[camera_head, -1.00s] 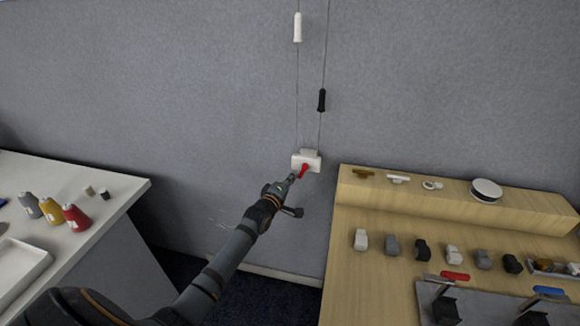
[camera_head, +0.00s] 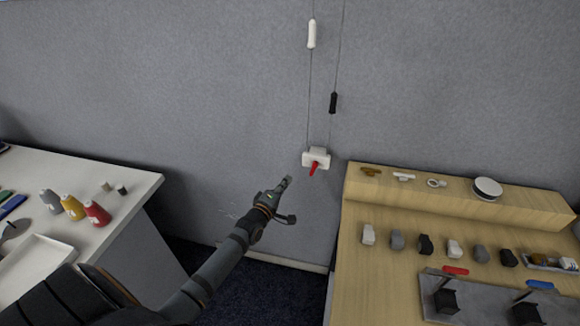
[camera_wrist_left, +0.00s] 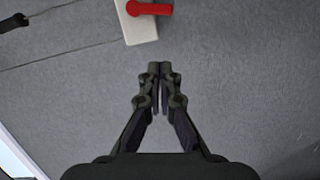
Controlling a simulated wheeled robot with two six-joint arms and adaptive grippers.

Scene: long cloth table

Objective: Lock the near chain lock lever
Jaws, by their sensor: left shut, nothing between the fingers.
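The chain lock is a white box (camera_head: 321,155) on the grey wall, with a red lever (camera_head: 314,168) on its front. In the head view the lever points down and slightly left. In the left wrist view the white box (camera_wrist_left: 140,28) and red lever (camera_wrist_left: 150,9) are at the top, beyond the fingertips. My left gripper (camera_head: 287,181) is shut and empty, below and left of the lever, apart from it. It also shows shut in the left wrist view (camera_wrist_left: 159,68). My right gripper is not in view.
Two cords rise from the box, one with a white handle (camera_head: 311,34), one with a black handle (camera_head: 333,103). A wooden bench (camera_head: 354,238) with small parts stands right. The wall around the lock is clear.

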